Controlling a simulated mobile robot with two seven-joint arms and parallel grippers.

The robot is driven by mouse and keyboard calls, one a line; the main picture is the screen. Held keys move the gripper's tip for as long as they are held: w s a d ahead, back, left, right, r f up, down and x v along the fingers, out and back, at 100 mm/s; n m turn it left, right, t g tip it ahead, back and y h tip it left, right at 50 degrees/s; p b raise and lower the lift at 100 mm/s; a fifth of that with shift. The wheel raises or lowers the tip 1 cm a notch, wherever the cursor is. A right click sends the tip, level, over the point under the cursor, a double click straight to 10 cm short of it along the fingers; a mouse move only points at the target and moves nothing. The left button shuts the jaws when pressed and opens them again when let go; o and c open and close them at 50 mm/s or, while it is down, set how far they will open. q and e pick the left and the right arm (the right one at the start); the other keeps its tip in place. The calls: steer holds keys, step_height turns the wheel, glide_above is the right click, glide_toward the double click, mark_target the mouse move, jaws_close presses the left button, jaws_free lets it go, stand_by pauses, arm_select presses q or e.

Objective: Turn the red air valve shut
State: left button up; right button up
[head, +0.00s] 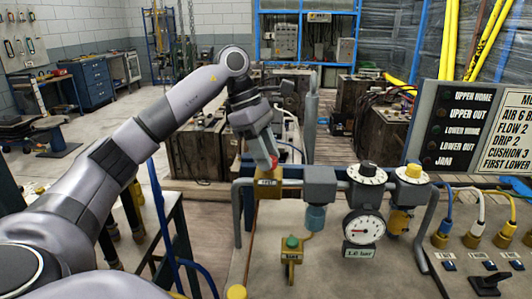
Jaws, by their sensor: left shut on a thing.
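The red air valve (274,161) shows as a small red piece on top of a brass-coloured block with a white label (267,182), at the left end of the grey air pipe assembly. My left gripper (268,156) comes down on it from above, tilted, and is shut on the red part. The fingers hide most of the red part, so I cannot tell its full shape or which way it points. My right gripper is out of view.
A green button (291,242) stands in front. Hoses and a label panel (459,125) are at right.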

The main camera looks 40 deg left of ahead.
arm_select(q)
steer(key=m+g, duration=0.2)
steer(key=m, duration=0.3)
steer(key=shift+w, duration=0.15)
steer(key=shift+m, duration=0.3)
steer(key=shift+r, duration=0.1)
steer(key=o, duration=1)
steer(key=shift+v, duration=3.5)
steer(key=shift+w+a, duration=0.1)
